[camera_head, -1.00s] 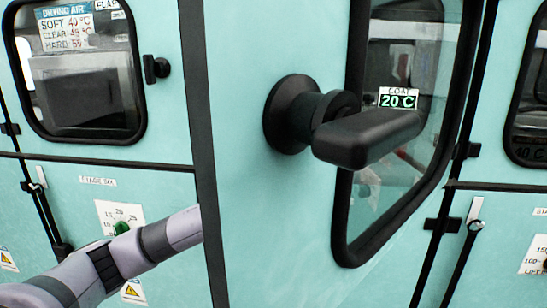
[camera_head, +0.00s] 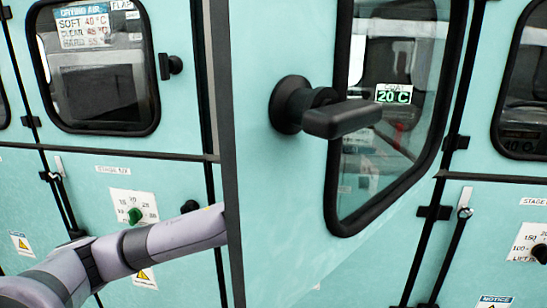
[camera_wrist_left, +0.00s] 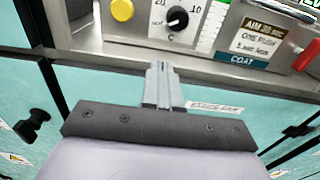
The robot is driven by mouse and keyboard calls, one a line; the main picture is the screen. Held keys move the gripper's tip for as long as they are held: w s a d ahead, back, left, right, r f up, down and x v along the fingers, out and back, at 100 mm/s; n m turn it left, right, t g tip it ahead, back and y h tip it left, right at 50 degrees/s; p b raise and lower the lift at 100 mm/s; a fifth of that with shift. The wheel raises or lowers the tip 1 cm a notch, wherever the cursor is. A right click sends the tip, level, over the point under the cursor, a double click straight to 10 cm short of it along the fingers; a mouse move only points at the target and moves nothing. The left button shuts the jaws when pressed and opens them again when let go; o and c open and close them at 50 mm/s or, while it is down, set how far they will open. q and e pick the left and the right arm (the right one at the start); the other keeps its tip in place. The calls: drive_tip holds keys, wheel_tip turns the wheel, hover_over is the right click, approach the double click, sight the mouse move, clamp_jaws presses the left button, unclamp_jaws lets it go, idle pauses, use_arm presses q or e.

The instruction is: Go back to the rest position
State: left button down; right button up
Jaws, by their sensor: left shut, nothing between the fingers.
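My left arm (camera_head: 150,249) comes in from the lower left in the head view. Its far end passes behind the edge of the teal door (camera_head: 258,205), which hides the left gripper there. In the left wrist view, my left gripper (camera_wrist_left: 158,70) shows its fingers together, shut and empty. Whether the fingertips touch the panel is not clear. My right gripper is not in view.
The door stands out toward me, with a large black handle (camera_head: 343,119) and a window (camera_head: 405,130). A red lever (camera_wrist_left: 306,55) is at the wrist view's right.

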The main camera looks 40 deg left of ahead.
use_arm(q)
drive_tip(key=v, duration=0.3)
drive_tip(key=shift+s+d, duration=0.1)
drive_tip(key=shift+s, duration=0.05)
drive_tip(key=s+d+f+n+g+h, duration=0.15)
drive_tip(key=d+f+n+h, duration=0.35)
drive_tip(key=f, duration=0.7)
drive_tip(key=s+d+f+n+g+h, duration=0.15)
drive_tip(key=d+f+n+h, duration=0.45)
drive_tip(key=f, duration=0.6)
drive_tip(key=s+d+f+n+g, duration=0.1)
drive_tip(key=s+d+f+n, duration=0.2)
drive_tip(key=s+f+n, duration=0.4)
drive_tip(key=s+d+f+n+g+p, duration=0.1)
drive_tip(key=s+d+f+n, duration=0.3)
drive_tip(key=s+f+n, duration=0.4)
drive_tip(key=shift+s+n, duration=0.5)
drive_tip(key=shift+n, duration=0.3)
drive_tip(key=shift+d, duration=0.15)
